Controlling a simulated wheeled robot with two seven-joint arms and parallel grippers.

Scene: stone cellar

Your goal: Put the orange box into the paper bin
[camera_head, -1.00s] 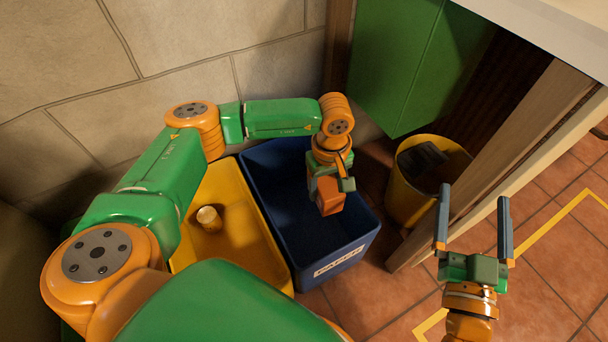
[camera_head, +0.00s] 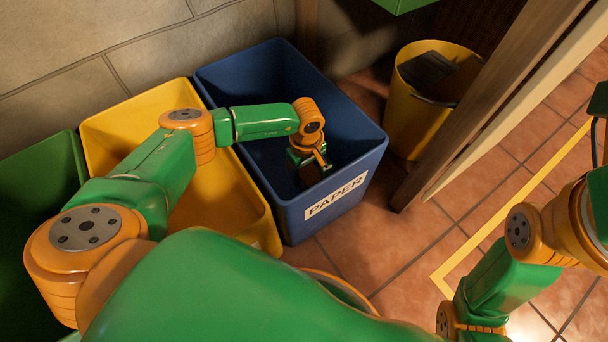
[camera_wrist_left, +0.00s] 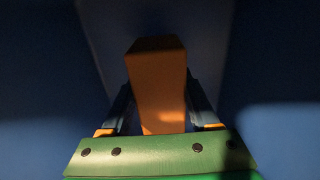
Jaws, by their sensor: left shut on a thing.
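The paper bin (camera_head: 274,205) is a blue open-topped bin with a white PAPER label, in the middle of the head view. My left gripper (camera_head: 312,172) reaches down inside it, below the rim. In the left wrist view the orange box (camera_wrist_left: 157,85) stands between the two fingers of the left gripper (camera_wrist_left: 158,110), which is shut on it. Dark blue bin walls surround the box there. In the head view the box is in shadow and hard to make out. My right arm shows at the lower right, but its fingers are out of the picture.
A yellow bin (camera_head: 112,127) stands against the paper bin's left side, with a green bin (camera_head: 55,158) further left. A round yellow bin (camera_head: 409,127) with dark contents stands at the right, beside a wooden post (camera_head: 480,120). Tiled floor (camera_head: 400,245) is clear in front.

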